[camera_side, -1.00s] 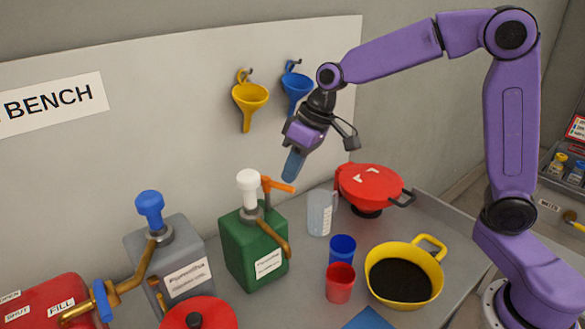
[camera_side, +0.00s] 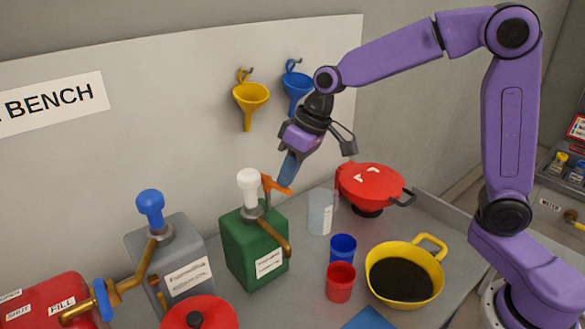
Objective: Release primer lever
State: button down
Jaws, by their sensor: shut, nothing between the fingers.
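The orange primer lever (camera_side: 271,183) sticks out to the right from the top of the green pump (camera_side: 252,252), beside its white knob (camera_side: 248,190). My gripper (camera_side: 287,180) is shut, with nothing between its fingers. Its blue fingertips point down at the outer end of the lever and overlap it in the side view. I cannot tell whether they press on the lever or are just in front of or behind it.
A grey pump with a blue knob (camera_side: 150,207) stands to the left. A clear measuring jug (camera_side: 320,212), blue cup (camera_side: 342,248), red cup (camera_side: 340,282) and yellow pan (camera_side: 434,281) stand to the right. Yellow (camera_side: 250,97) and blue (camera_side: 297,85) funnels hang on the wall.

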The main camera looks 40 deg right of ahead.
jog(key=shift+s+f, duration=0.25)
jog(key=shift+f, duration=0.15)
jog(key=w+d+v, duration=0.1)
jog(key=w+v, duration=0.2)
jog(key=v, duration=1.1)
jog(key=w+d+m+g+h, duration=0.2)
jog(key=w+m+g, duration=0.15)
jog(key=m, duration=1.45)
jog(key=s+a+f, duration=0.1)
jog(key=a+f, duration=0.4)
jog(key=f, duration=0.7)
jog(key=shift+s+f, duration=0.3)
jog(key=shift+a, duration=0.2)
